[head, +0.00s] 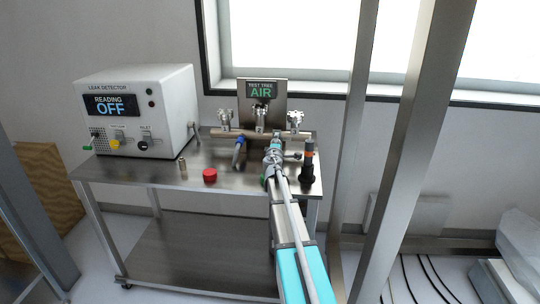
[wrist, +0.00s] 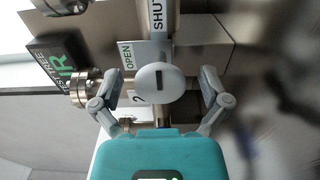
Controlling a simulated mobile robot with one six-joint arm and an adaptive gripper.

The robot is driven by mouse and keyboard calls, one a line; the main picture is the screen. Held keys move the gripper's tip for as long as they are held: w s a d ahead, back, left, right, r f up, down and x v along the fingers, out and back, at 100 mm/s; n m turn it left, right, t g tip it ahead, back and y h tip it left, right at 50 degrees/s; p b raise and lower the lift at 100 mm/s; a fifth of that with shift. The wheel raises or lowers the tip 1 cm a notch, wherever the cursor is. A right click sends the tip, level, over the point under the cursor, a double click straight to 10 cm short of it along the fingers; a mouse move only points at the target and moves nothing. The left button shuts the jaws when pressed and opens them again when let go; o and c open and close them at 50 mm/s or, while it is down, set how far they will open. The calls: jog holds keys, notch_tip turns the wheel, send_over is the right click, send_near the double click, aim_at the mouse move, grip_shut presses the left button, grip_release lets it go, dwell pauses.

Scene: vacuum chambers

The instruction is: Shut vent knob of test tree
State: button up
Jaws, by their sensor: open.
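The test tree (head: 232,134) stands on the steel cart, under a sign (head: 262,90) reading "TEST TREE AIR". Several metal knobs show along it. No vent marking is readable. My gripper (wrist: 159,74) is open, one finger on each side of this knob, with gaps visible. In the head view my gripper (head: 273,151) hides part of the tree.
A leak detector (head: 150,105) reading "OFF" stands at the cart's left. A red cap (head: 210,175), a small metal cylinder (head: 183,167) and a dark orange-banded device (head: 308,163) stand on the cart top (head: 160,181). A metal post (head: 395,170) rises at right.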

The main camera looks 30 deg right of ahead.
jog(key=shift+n, duration=0.3)
